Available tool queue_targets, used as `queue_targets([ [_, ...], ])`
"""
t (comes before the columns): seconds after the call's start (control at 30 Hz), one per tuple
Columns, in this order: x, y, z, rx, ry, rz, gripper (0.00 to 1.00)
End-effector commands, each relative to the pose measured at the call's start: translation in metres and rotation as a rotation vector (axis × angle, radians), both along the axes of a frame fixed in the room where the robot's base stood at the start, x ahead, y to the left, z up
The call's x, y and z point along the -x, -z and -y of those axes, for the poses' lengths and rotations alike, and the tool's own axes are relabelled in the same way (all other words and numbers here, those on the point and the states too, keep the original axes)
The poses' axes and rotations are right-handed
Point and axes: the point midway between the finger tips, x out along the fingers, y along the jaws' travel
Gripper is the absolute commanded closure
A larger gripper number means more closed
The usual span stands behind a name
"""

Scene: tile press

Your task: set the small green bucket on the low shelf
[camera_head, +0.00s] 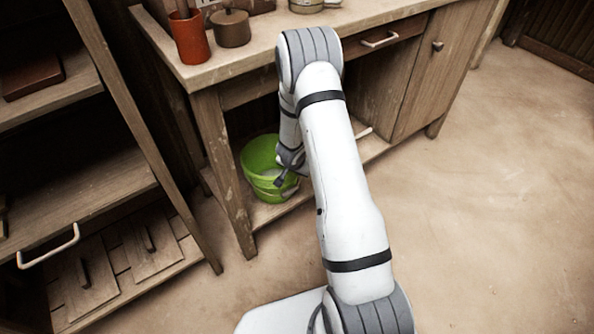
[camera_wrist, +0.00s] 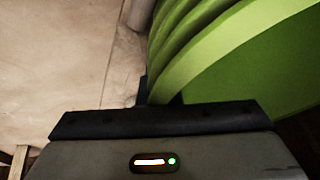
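The small green bucket (camera_head: 259,159) is at the low shelf (camera_head: 272,213) under the workbench, behind its left front leg. It looks roughly upright; I cannot tell whether its base fully rests on the board. My gripper (camera_head: 283,179) is at the bucket's right side, partly hidden by my own arm. In the wrist view the bucket (camera_wrist: 245,70) fills the upper right, with its ribbed wall running down to my gripper (camera_wrist: 160,92). The short dark fingers sit close on both sides of the wall and appear shut on it.
The workbench top (camera_head: 350,18) is above the bucket, with a red-brown cup (camera_head: 189,38) and a brown pot (camera_head: 231,28) on it. A wooden shelf unit (camera_head: 75,200) stands at the left. The floor (camera_head: 490,190) at the right is clear.

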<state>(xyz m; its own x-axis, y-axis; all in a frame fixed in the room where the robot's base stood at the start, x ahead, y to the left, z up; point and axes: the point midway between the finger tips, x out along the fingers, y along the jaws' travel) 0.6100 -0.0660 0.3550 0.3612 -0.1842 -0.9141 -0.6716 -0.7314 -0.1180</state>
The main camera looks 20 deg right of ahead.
Motion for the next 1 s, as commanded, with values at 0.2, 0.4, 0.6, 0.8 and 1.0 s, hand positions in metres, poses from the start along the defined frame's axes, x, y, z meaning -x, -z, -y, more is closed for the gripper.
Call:
queue_targets([
  [0.2, 0.0, 0.002, 0.0, 0.0, 0.001, 0.0, 0.84],
  [0.4, 0.0, 0.002, 0.001, 0.0, 0.001, 0.0, 0.73],
  [0.6, 0.0, -0.001, 0.001, 0.0, 0.001, 0.0, 0.73],
  [0.8, 0.009, -0.028, -0.004, 0.0, 0.001, 0.002, 0.73],
  [1.0, 0.025, -0.07, -0.012, -0.001, 0.003, 0.001, 0.73],
])
